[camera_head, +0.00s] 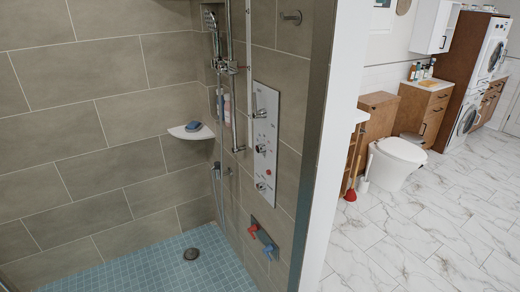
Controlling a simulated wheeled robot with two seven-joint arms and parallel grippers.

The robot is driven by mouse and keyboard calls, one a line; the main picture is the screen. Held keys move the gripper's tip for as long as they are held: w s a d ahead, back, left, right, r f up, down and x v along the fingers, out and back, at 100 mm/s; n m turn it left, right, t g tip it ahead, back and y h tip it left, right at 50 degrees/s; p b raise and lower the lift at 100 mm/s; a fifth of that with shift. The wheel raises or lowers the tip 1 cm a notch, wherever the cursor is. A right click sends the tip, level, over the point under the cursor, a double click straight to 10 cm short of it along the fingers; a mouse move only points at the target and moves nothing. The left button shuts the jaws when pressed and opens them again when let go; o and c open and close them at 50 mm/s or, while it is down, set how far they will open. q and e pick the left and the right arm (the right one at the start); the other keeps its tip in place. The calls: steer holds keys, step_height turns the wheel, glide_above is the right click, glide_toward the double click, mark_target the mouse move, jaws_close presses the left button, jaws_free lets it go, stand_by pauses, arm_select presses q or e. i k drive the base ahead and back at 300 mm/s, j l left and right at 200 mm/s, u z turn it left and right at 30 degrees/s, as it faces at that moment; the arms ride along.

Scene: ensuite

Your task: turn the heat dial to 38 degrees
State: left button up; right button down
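A tall light-grey shower panel (266,120) is fixed to the tiled wall inside the shower, right of centre. It carries several knobs: an upper one (259,113), a middle one (261,149) and a lower one (261,186). Small red marks show near the middle and lower knobs. Which knob is the heat dial, and any degree marks, are too small to tell. Below the panel, a separate plate (262,239) holds a red handle (254,230) and a blue handle (268,249). Neither of my grippers is in view.
A corner shelf (190,132) holds a blue item. A hand shower (211,22) hangs on a rail left of the panel. The blue mosaic shower floor (150,268) is clear except for a drain. A wall edge (322,150) separates the shower from the toilet (397,158) and open marble floor.

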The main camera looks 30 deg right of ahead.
mark_target(261, 148)
steer(key=i+l, duration=0.15)
steer(key=i, duration=0.5)
steer(key=i+z, duration=0.15)
steer(key=z, duration=0.25)
steer(key=i+z, duration=0.1)
steer(key=z, duration=0.3)
steer(key=i+j+z, duration=0.1)
steer(key=z, duration=0.3)
